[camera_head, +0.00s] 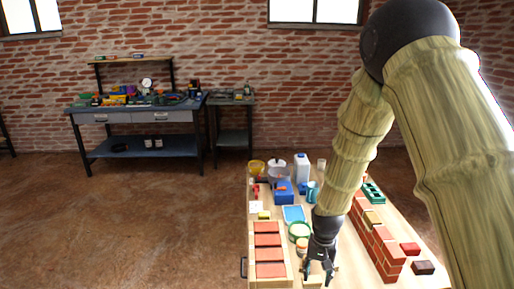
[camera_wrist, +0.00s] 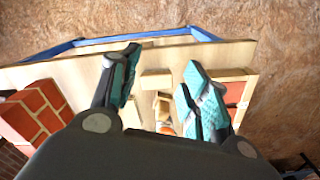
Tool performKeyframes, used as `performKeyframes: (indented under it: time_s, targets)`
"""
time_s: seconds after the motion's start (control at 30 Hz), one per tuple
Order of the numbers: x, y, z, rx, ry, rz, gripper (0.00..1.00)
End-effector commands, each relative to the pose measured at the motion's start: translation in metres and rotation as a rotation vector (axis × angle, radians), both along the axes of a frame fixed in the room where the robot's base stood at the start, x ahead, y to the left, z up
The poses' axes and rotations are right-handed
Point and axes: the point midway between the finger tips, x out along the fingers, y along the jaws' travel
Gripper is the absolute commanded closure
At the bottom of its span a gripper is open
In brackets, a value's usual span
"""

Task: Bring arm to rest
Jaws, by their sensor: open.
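My gripper (camera_head: 318,268) hangs from my bent arm over the front part of the wooden table (camera_head: 345,277). In the wrist view its two fingers (camera_wrist: 155,92) stand apart with nothing between them, so it is open and empty. Beneath and between the fingers the wrist view shows small light wooden pieces (camera_wrist: 157,78) on the tabletop. I cannot tell how high the fingers are above the table. My arm hides part of the table's right side in the head view.
A brick wall piece (camera_head: 375,245) stands right of my gripper, with loose bricks (camera_head: 423,268) beside it. A tray of red bricks (camera_head: 268,226) lies left. Containers, including a white jug (camera_head: 301,167), fill the far end. A workbench (camera_head: 140,115) stands against the back wall. The floor at left is clear.

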Motion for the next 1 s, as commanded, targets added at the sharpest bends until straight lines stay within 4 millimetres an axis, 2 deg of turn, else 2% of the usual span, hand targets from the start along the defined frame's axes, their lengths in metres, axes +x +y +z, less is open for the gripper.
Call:
performKeyframes:
  time_s: [0.37,0.57,0.67,0.8,1.0]
  targets:
    - [-0.046,-0.017,-0.057,0.0,0.006,0.03,0.54]
    - [-0.084,-0.021,-0.097,0.0,0.01,0.068,0.54]
    - [-0.115,-0.024,-0.122,0.001,0.012,0.097,0.54]
    - [-0.171,-0.029,-0.159,0.002,0.014,0.145,0.54]
    - [-0.255,-0.035,-0.194,0.004,0.014,0.215,0.54]
